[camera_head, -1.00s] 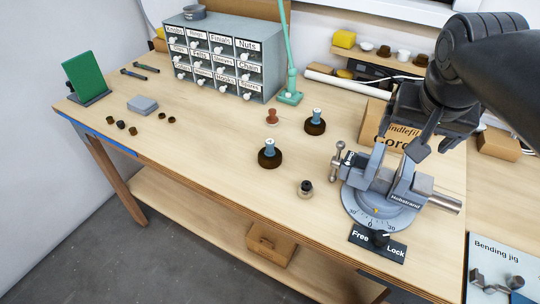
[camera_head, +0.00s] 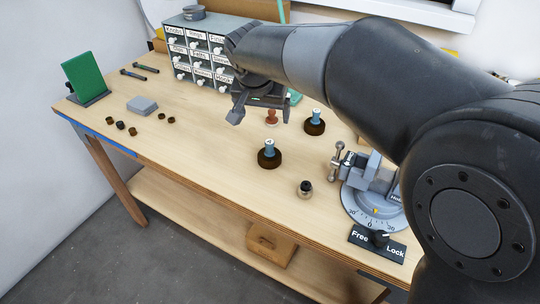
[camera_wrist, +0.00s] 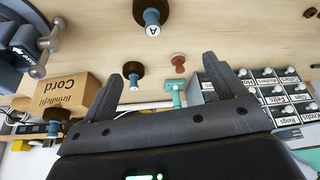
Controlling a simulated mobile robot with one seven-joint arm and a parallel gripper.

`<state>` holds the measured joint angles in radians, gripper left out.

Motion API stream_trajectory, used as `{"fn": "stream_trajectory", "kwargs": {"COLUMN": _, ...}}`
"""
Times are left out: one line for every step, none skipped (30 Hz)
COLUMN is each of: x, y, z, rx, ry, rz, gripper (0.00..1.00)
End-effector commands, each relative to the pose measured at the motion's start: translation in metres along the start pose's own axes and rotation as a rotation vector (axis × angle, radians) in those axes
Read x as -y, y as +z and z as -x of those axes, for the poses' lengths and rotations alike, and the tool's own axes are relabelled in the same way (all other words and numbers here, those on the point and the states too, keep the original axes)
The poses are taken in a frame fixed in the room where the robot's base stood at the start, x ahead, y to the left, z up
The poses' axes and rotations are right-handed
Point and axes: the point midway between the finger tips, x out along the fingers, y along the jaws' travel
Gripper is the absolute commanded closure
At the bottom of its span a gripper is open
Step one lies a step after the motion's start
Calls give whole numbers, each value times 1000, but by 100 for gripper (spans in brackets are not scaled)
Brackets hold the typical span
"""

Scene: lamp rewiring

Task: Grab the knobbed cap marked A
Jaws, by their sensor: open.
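The knobbed cap marked A (camera_wrist: 152,22) has a dark round base and a blue-grey knob with a white lettered top. It stands upright on the bench, at the top of the wrist view; in the head view I take it as the front one (camera_head: 269,153) of two similar caps. The other knobbed cap (camera_head: 315,122) stands behind it to the right and also shows in the wrist view (camera_wrist: 133,74); I cannot read its letter. My gripper (camera_head: 262,112) is open and empty, above the bench and behind the A cap, apart from it. Its fingers show in the wrist view (camera_wrist: 165,70).
A red-brown stamp-like piece (camera_head: 271,118) stands close to both caps. A small dark knob (camera_head: 304,189) is in front, and the vise (camera_head: 372,185) is to the right. The labelled drawer cabinet (camera_head: 190,50) is behind.

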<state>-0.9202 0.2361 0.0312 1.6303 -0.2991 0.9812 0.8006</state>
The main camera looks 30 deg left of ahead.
Motion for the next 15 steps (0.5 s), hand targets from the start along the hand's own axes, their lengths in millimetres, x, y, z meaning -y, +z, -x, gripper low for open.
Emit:
{"fn": "stream_trajectory", "kwargs": {"x": 1, "y": 8, "z": -14, "rx": 5, "ry": 2, "rz": 5, "gripper": 12}}
{"fn": "stream_trajectory", "kwargs": {"x": 1, "y": 11, "z": -22, "rx": 6, "ry": 3, "rz": 5, "gripper": 12}}
{"fn": "stream_trajectory", "kwargs": {"x": 0, "y": 15, "z": -32, "rx": 5, "ry": 3, "rz": 4, "gripper": 12}}
{"fn": "stream_trajectory", "kwargs": {"x": 0, "y": 17, "z": -37, "rx": 4, "ry": 2, "rz": 4, "gripper": 12}}
{"fn": "stream_trajectory", "kwargs": {"x": 0, "y": 19, "z": -43, "rx": 4, "ry": 3, "rz": 4, "gripper": 12}}
{"fn": "stream_trajectory", "kwargs": {"x": 0, "y": 22, "z": -51, "rx": 4, "ry": 2, "rz": 4, "gripper": 12}}
{"fn": "stream_trajectory", "kwargs": {"x": 0, "y": 24, "z": -55, "rx": 3, "ry": 2, "rz": 4, "gripper": 12}}
{"fn": "stream_trajectory", "kwargs": {"x": 0, "y": 25, "z": -59, "rx": 2, "ry": 1, "rz": 3, "gripper": 12}}
{"fn": "stream_trajectory", "kwargs": {"x": 0, "y": 26, "z": -64, "rx": 3, "ry": 1, "rz": 3, "gripper": 12}}
{"fn": "stream_trajectory", "kwargs": {"x": 0, "y": 26, "z": -68, "rx": 4, "ry": 2, "rz": 2, "gripper": 12}}
{"fn": "stream_trajectory", "kwargs": {"x": 0, "y": 27, "z": -73, "rx": 3, "ry": 1, "rz": 2, "gripper": 12}}
{"fn": "stream_trajectory", "kwargs": {"x": 0, "y": 27, "z": -79, "rx": 3, "ry": 1, "rz": 2, "gripper": 12}}
{"fn": "stream_trajectory", "kwargs": {"x": 0, "y": 27, "z": -84, "rx": 4, "ry": 2, "rz": 2, "gripper": 12}}
{"fn": "stream_trajectory", "kwargs": {"x": -1, "y": 27, "z": -90, "rx": 4, "ry": 2, "rz": 2, "gripper": 12}}
{"fn": "stream_trajectory", "kwargs": {"x": -1, "y": 26, "z": -96, "rx": 3, "ry": 2, "rz": 2, "gripper": 12}}
